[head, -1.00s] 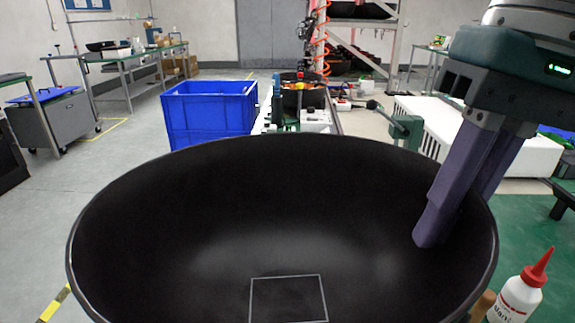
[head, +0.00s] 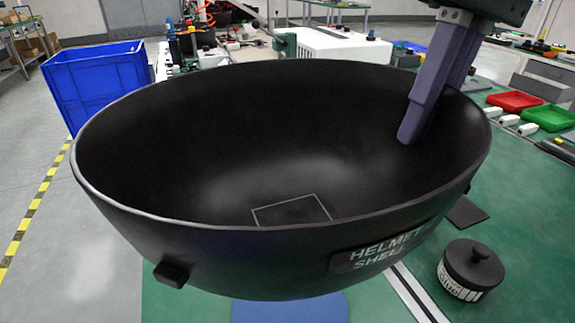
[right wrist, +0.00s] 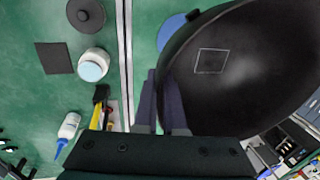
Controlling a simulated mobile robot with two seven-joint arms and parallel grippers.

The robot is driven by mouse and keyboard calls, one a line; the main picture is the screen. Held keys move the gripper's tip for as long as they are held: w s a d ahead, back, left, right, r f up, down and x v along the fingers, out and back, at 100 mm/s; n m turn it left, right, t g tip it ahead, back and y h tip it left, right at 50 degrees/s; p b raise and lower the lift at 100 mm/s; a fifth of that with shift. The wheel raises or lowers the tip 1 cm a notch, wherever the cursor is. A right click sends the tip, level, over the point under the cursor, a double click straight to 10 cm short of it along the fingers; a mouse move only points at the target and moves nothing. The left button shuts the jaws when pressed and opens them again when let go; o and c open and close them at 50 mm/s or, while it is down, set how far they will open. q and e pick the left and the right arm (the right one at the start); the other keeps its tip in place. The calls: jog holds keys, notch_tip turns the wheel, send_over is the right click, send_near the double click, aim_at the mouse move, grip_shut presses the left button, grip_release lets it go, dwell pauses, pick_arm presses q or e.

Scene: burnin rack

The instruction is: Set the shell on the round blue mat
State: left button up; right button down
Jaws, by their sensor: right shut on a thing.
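The shell (head: 250,150) is a large black bowl, open side up, with "HELMET SHELL" lettering on its outer wall and a pale square outline inside. It fills the middle of the head view and the right of the right wrist view (right wrist: 245,90). My right gripper (head: 408,135) is shut on the shell's right wall, a finger reaching down inside; its fingers also show in the right wrist view (right wrist: 161,82). The round blue mat (head: 292,309) shows partly below the shell on the green surface; the shell hides the rest. It also peeks out in the right wrist view (right wrist: 170,30). My left gripper is out of view.
A black lidded pot (head: 471,270) stands right of the shell. The right wrist view shows a white jar (right wrist: 94,65), a dark square pad (right wrist: 54,58) and a glue bottle (right wrist: 69,126). A blue crate (head: 95,85) and red tray (head: 513,101) lie farther off.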

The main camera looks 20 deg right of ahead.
jog(key=d+b+x, duration=0.1)
jog(key=x, duration=0.4)
jog(key=d+b+x, duration=0.1)
jog(key=x, duration=0.4)
jog(key=d+b+x, duration=0.1)
jog(key=x, duration=0.5)
jog(key=shift+d+f, duration=0.15)
jog(key=shift+f, duration=0.3)
jog(key=c, duration=1)
grip_release()
jog(key=p+v, duration=0.2)
jog(key=v, duration=1)
